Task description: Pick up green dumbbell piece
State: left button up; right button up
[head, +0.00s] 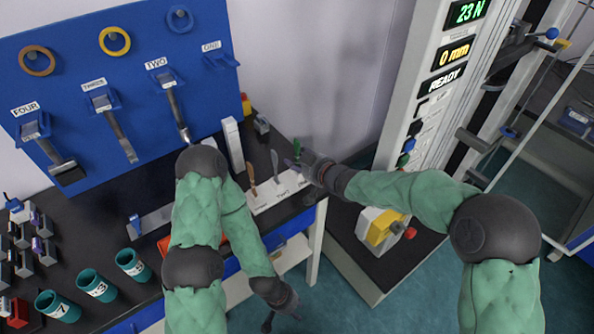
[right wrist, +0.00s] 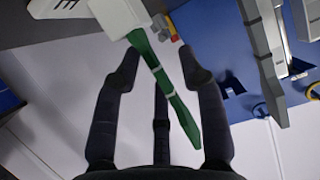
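The green dumbbell piece (head: 297,146) stands at the right end of a white labelled holder (head: 264,205) on the dark bench. In the right wrist view the green piece (right wrist: 165,82) runs slantwise between my right gripper's fingers, its far end at a white block (right wrist: 118,14). My right gripper (head: 298,164) is at the piece in the head view; its fingers (right wrist: 160,62) are spread, with gaps visible beside the piece. My left gripper (head: 286,308) hangs low in front of the bench, away from the holder; its finger opening is unclear.
A brown piece (head: 251,180) and a grey piece (head: 275,166) stand in the same holder. A blue board (head: 75,65) with hanging tools is behind the bench. The tester column (head: 415,100) stands to the right. Teal cups (head: 97,287) are at the left.

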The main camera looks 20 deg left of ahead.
aim_at(298, 151)
grip_shut()
jog(key=shift+r, duration=0.15)
jog(key=shift+r+p, duration=0.5)
jog(key=shift+r, duration=0.05)
notch_tip(298, 151, up, 2)
jog(key=shift+r+p, duration=0.1)
jog(key=shift+p, duration=0.6)
jog(key=s+d+r+p, duration=0.5)
jog(key=s+d+r, duration=0.3)
jog(key=s, duration=0.3)
jog(key=shift+d+r, duration=0.4)
jog(key=shift+r, duration=0.3)
